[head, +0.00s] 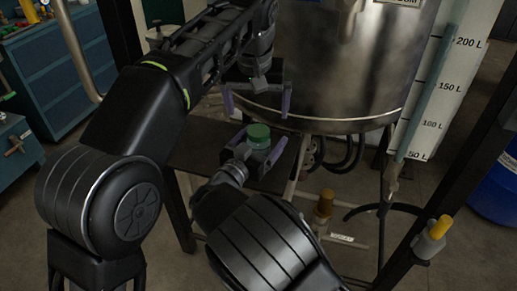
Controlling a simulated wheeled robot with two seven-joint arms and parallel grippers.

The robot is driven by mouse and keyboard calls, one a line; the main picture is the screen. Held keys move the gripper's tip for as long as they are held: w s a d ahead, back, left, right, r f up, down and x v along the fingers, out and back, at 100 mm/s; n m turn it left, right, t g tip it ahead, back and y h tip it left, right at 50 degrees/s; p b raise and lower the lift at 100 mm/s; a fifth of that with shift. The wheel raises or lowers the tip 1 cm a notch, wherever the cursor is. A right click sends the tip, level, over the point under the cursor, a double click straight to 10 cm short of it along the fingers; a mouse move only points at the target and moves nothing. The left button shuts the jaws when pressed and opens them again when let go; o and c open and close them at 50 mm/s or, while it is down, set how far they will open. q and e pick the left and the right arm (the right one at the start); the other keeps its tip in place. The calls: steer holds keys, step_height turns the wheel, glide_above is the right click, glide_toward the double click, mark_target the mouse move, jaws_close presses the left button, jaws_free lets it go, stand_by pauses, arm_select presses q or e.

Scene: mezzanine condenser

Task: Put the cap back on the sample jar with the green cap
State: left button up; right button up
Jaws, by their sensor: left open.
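The sample jar (259,151) is upright near the middle of the head view, with its green cap (258,131) on top. The cap looks level on the jar's mouth; whether it is fully seated cannot be told. My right gripper (257,149), reaching up from below, has its purple-faced fingers on both sides of the jar and appears shut on it. The jar's lower part is hidden by the gripper. My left gripper (257,101) is open and empty just above the cap, its two fingers spread wide apart.
A steel vessel (340,65) stands close behind the grippers, with a litre scale (455,75) to its right. A dark bench (205,150) lies behind the jar. Yellow-handled valves (440,228) and pipes are at lower right. A blue drum (498,190) stands far right, blue cabinets (62,75) left.

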mark_target(258, 146)
steer(key=shift+b+v, duration=0.3)
steer(key=shift+v, duration=3.65)
